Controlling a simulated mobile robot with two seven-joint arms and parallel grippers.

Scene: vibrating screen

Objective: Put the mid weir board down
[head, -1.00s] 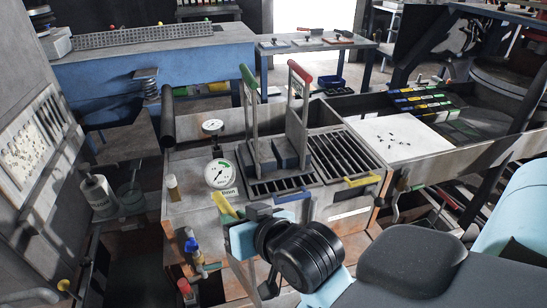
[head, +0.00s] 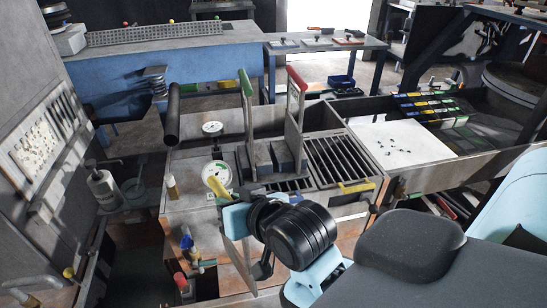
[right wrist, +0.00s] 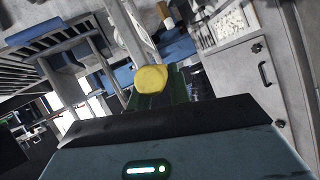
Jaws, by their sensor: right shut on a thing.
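My right gripper (head: 232,216) is shut on the yellow handle (head: 219,188) of what appears to be the mid weir board. In the head view, a flat plate (head: 240,262) hangs below the gripper, in front of the bench; it looks like part of this board. The right wrist view shows the yellow handle end (right wrist: 150,78) between the fingers. A green-handled board (head: 247,110) and a red-handled board (head: 295,110) stand upright in the machine behind. Whether the held board touches anything is hidden. My left gripper is out of view.
A pressure gauge (head: 215,177) stands just beyond the gripper. A slatted grate (head: 343,158) with a yellow handle lies to the right, then a white sheet (head: 402,146).

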